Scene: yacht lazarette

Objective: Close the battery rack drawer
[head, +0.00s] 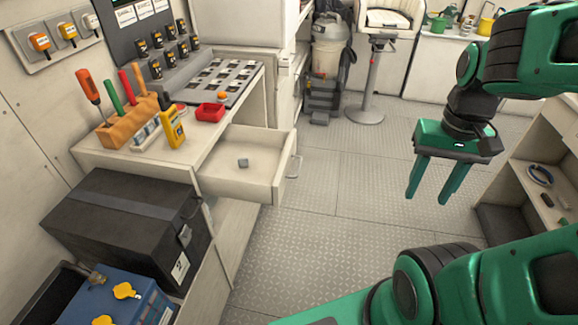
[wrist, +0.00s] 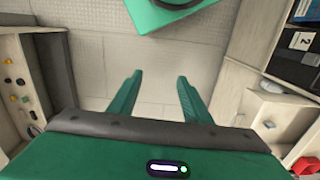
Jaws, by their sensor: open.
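A cream drawer (head: 262,186) stands pulled out from under the bench, beside the black battery box. Its front carries a thin bar handle (head: 294,167), and a small grey block (head: 243,163) lies inside. The drawer also shows at the right of the wrist view (wrist: 262,103). My gripper (head: 425,194) is open and empty, its fingers pointing down over the floor. It is well to the right of the drawer and touches nothing. In the wrist view both fingers (wrist: 159,78) are apart, with bare floor between them.
The bench (head: 150,158) holds an orange tool block (head: 128,126), a yellow meter (head: 172,126) and a red tray (head: 210,112). A black box (head: 110,222) and blue battery (head: 115,296) sit below left. Open shelves (head: 535,150) stand at right. Floor between drawer and gripper is clear.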

